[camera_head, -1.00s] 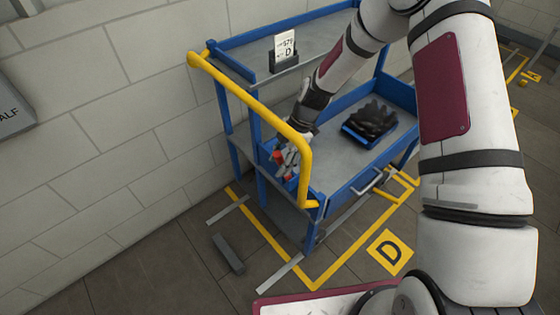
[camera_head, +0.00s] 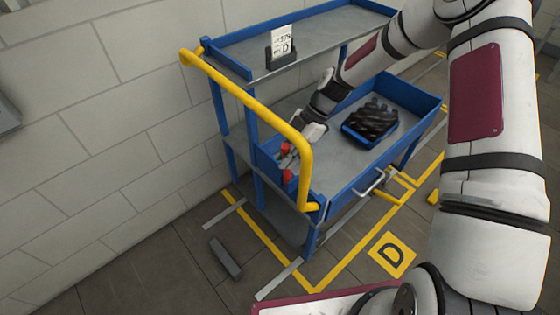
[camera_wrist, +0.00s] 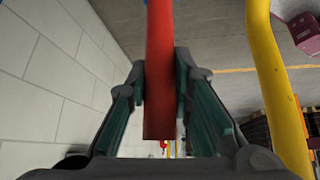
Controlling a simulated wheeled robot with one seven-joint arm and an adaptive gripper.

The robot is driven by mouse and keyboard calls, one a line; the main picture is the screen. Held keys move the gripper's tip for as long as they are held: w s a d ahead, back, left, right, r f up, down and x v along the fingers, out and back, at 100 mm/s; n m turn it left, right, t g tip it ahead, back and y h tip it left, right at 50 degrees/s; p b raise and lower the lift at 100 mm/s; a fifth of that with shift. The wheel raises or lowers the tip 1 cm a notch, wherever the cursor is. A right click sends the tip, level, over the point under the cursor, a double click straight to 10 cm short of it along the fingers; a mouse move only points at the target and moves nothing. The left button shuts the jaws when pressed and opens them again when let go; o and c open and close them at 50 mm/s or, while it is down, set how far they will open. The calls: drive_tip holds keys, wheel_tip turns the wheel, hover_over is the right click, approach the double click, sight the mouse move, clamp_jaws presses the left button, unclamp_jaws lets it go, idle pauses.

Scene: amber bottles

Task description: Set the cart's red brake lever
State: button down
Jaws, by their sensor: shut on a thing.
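The blue cart (camera_head: 345,205) stands beside the wall with a yellow handle (camera_head: 250,100) at its near end. The red brake lever (camera_head: 287,176) is at this end, behind the handle tube. Red shows above and below my gripper (camera_head: 289,162). In the wrist view the red lever (camera_wrist: 159,70) runs down between the two fingers of my gripper (camera_wrist: 161,95), which are shut on it. The lever's base is hidden in the head view. The handle also shows at the right of the wrist view (camera_wrist: 275,80).
A blue tray of dark items (camera_head: 370,122) lies on the cart's lower deck. A card marked D (camera_head: 281,43) stands on the upper shelf. Yellow floor lines and a D marker (camera_head: 391,254) surround the cart. A grey block (camera_head: 226,258) lies on the floor at left.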

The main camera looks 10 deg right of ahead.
drive_tip(key=shift+w+d+f+g+y+b, duration=0.1)
drive_tip(key=shift+w+d+g+y+b, duration=0.35)
drive_tip(key=shift+d+y+b, duration=0.45)
drive_tip(key=shift+w+d+f+g+y+b, duration=0.1)
drive_tip(key=shift+w+d+g+y+b, duration=0.35)
drive_tip(key=shift+b, duration=0.75)
drive_tip(key=shift+w+d+f+g+y+b, duration=0.1)
drive_tip(key=shift+w+d+g+y+b, duration=0.2)
drive_tip(key=shift+w+d+y+b, duration=0.55)
drive_tip(key=shift+s+a, duration=0.1)
drive_tip(key=shift+s, duration=0.2)
drive_tip(key=c, duration=1.4)
unclamp_jaws()
drive_tip(key=v, duration=1.2)
drive_tip(key=shift+a+r, duration=0.15)
drive_tip(key=shift+r, duration=0.1)
